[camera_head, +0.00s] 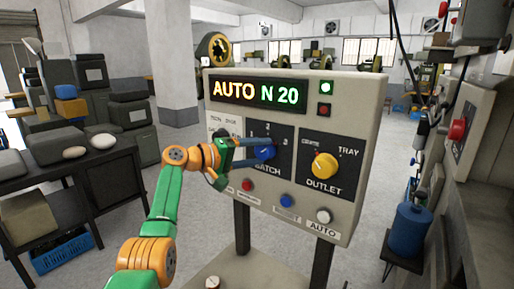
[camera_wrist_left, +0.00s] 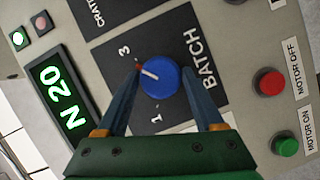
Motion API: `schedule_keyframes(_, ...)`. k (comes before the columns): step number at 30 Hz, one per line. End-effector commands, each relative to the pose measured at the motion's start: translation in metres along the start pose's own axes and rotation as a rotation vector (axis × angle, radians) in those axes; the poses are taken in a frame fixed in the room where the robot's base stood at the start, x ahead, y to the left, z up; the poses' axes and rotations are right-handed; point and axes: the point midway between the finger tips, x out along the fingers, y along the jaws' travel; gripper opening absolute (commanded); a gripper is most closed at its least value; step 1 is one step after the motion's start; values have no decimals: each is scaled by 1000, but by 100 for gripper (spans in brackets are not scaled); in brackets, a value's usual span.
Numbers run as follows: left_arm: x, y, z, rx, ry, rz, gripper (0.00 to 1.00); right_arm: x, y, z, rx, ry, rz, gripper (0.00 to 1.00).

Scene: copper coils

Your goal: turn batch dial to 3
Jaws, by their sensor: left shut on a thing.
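The blue batch dial (camera_head: 264,153) is on a dark plate in the middle of the control panel. It also shows in the left wrist view (camera_wrist_left: 162,80), with its white pointer line aimed to the upper left, towards the printed 3 (camera_wrist_left: 124,52). The 1 (camera_wrist_left: 157,118) is below the dial there; the 2 is hidden behind a finger. My left gripper (camera_wrist_left: 164,67) has one finger on each side of the dial and is shut on it. In the head view my left gripper (camera_head: 246,150) reaches the dial from the left. My right gripper is not in view.
A yellow outlet knob (camera_head: 325,165) is right of the dial. Red (camera_head: 247,184), blue (camera_head: 286,201) and white (camera_head: 323,216) buttons sit below. A dark table (camera_head: 95,160) stands at left.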

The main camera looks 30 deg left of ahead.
Motion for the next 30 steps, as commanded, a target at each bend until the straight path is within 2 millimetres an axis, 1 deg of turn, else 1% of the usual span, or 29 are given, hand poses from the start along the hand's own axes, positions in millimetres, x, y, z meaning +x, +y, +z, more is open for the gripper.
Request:
schedule_keyframes(1, -1, 6, -3, 29, 8, -3, 13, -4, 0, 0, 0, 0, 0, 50)
schedule_keyframes(6, -1, 6, -2, 110, 8, -35, 13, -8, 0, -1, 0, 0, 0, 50)
schedule_keyframes(12, -1, 6, -2, 167, 9, -58, 13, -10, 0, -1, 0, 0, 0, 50)
schedule_keyframes(29, -1, 5, -2, 192, 9, -69, 13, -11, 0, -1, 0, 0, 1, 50)
schedule_keyframes(30, -1, 5, -2, 191, 9, -69, 74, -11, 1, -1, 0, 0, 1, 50)
